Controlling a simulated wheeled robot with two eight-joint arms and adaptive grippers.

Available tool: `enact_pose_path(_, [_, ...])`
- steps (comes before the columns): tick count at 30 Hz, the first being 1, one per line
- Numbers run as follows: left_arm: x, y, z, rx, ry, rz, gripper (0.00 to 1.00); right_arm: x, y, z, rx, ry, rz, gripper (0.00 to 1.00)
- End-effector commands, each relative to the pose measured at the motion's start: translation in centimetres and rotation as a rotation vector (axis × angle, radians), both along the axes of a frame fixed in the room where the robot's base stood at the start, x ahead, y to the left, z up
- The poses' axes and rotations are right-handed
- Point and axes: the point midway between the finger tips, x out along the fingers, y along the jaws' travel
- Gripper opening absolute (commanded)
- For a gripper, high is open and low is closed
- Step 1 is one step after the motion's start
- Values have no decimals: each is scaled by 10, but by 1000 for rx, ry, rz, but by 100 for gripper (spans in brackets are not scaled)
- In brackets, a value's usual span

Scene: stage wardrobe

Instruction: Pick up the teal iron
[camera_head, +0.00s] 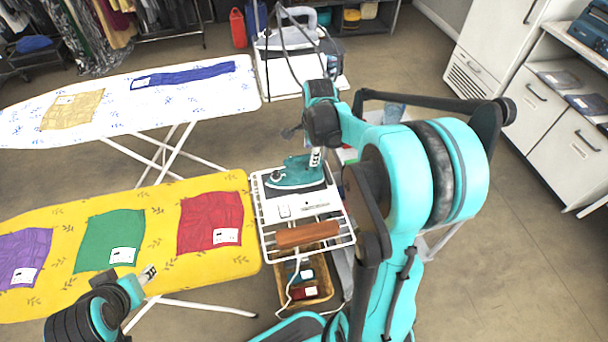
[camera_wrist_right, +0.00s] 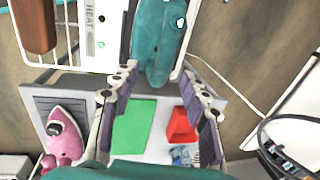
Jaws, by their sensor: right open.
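The teal iron (camera_head: 296,172) rests on the white wire-edged shelf (camera_head: 263,222) at the right end of the yellow ironing board. My right gripper (camera_head: 316,157) is right by the iron, over its right side. In the right wrist view the gripper (camera_wrist_right: 158,85) is open, with its two fingers apart and the teal iron (camera_wrist_right: 158,40) just ahead between the fingertips. I cannot tell whether the fingers touch it. My left gripper (camera_head: 149,272) is over the front edge of the yellow board, away from the iron; its jaw opening is too small to make out.
A brown wooden block (camera_head: 307,235) lies on the same shelf, with a basket (camera_head: 322,299) below. Purple, green and red cloths lie on the yellow board (camera_head: 160,190). In the wrist view a pink iron (camera_wrist_right: 66,130) sits lower down. White cabinets (camera_head: 571,140) stand at right.

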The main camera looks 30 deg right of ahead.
Motion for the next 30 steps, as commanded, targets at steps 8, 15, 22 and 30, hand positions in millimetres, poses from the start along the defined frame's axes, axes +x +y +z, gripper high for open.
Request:
enact_pose_path(8, [0, 0, -24, 0, 0, 0, 47, 14, 6, -41, 0, -1, 1, 45])
enact_pose_path(15, [0, 0, -23, 0, 0, 0, 47, 15, 5, -44, -1, -1, 2, 45])
enact_pose_path(22, [0, 0, -23, 0, 0, 0, 47, 15, 5, -44, -1, -1, 2, 0])
enact_pose_path(30, [0, 0, -23, 0, 0, 0, 47, 15, 5, -44, -1, -1, 2, 0])
